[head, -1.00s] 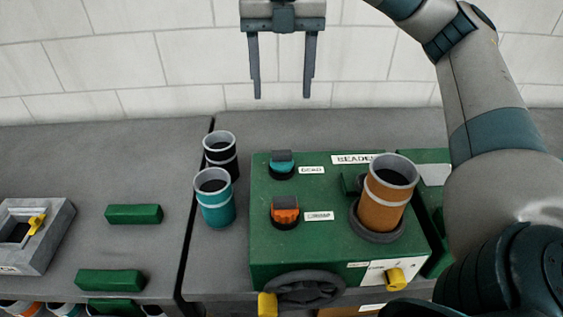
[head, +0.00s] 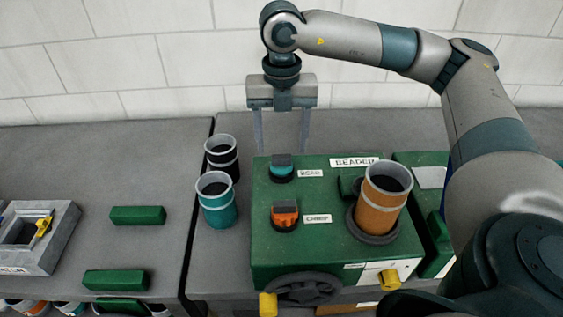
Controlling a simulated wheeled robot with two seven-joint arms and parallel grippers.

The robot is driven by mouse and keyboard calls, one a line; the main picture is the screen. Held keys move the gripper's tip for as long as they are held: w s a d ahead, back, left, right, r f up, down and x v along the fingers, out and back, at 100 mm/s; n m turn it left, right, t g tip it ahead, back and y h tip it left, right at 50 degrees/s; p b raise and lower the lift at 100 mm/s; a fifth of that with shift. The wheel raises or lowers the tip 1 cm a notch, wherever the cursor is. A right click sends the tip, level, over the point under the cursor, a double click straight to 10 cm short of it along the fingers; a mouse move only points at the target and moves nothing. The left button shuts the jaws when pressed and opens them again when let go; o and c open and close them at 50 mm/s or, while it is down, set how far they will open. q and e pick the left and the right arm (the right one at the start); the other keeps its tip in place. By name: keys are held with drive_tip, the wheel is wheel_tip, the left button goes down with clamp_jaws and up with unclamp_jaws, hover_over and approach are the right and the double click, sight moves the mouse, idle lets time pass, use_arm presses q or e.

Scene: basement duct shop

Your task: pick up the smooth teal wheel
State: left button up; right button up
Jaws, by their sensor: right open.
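I cannot make out a clear teal wheel. A teal cylinder (head: 219,209) with a pale rim and a light band stands upright on the bench, left of the green machine. A teal knob (head: 281,171) with a dark top sits on the machine's upper left. My right gripper (head: 281,147) is open and empty, fingers pointing down near the machine's far edge, behind the teal knob. It is right of the teal cylinder and apart from it. My left gripper is not in view.
A black cylinder (head: 222,152) stands behind the teal one. An orange cylinder (head: 380,210) and orange knob (head: 285,214) are on the green machine (head: 330,245). A dark handwheel (head: 303,290) is on its front. The left bench holds green blocks (head: 138,215) and a grey box (head: 65,230).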

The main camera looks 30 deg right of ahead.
sight(282, 156)
drive_tip(key=shift+f, duration=0.15)
drive_tip(key=shift+f+p, duration=0.55)
drive_tip(key=shift+p, duration=0.2)
wheel_tip(282, 156, down, 3)
drive_tip(key=shift+s+p, duration=0.1)
drive_tip(key=shift+p, duration=0.65)
drive_tip(key=shift+f, duration=0.5)
drive_tip(key=c, duration=1.1)
drive_tip(key=shift+r, duration=0.15)
